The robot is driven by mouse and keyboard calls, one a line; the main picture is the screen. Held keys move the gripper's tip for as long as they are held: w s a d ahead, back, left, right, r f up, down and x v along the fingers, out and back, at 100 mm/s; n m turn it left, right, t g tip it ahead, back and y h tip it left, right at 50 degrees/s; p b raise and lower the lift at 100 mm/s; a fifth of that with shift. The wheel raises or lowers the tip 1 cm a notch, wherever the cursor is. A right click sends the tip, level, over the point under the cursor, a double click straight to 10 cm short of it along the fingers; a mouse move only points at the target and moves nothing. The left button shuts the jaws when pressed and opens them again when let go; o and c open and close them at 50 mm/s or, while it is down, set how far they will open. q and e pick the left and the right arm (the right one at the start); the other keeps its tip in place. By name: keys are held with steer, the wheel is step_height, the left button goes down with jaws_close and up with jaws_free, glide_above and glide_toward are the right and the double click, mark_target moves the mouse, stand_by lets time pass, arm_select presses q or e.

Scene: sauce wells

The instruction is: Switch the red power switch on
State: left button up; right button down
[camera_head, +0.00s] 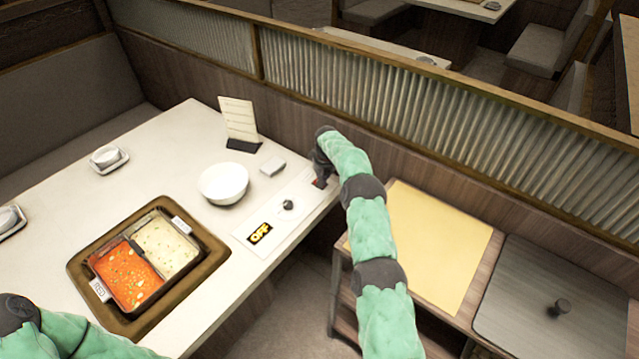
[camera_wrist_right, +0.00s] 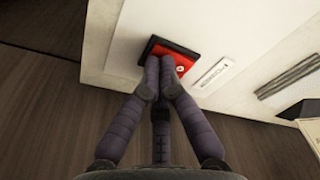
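The red power switch (camera_wrist_right: 178,62) is set in a black frame on the white table panel, in the right wrist view. In the head view a small part of the switch (camera_head: 320,184) shows at the table's right end, mostly covered by my gripper. My right gripper (camera_wrist_right: 159,68) has its fingertips close together over the switch, with nothing between them that I can see. The tips overlap the switch; I cannot tell if they press it. A black display (camera_head: 259,233) on the panel reads "OFF" in yellow. My left gripper is not in view.
Beside the panel (camera_head: 274,251) stand a white bowl (camera_head: 223,183), a small white box (camera_head: 272,166) and a card stand (camera_head: 241,125). A divided pot (camera_head: 154,238) of red and pale soup sits in the table. A wooden side table (camera_head: 436,240) stands right, below a ribbed partition.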

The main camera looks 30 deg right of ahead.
steer(key=shift+r+p, duration=1.3)
steer(key=shift+r, duration=2.15)
steer(key=shift+f, duration=0.1)
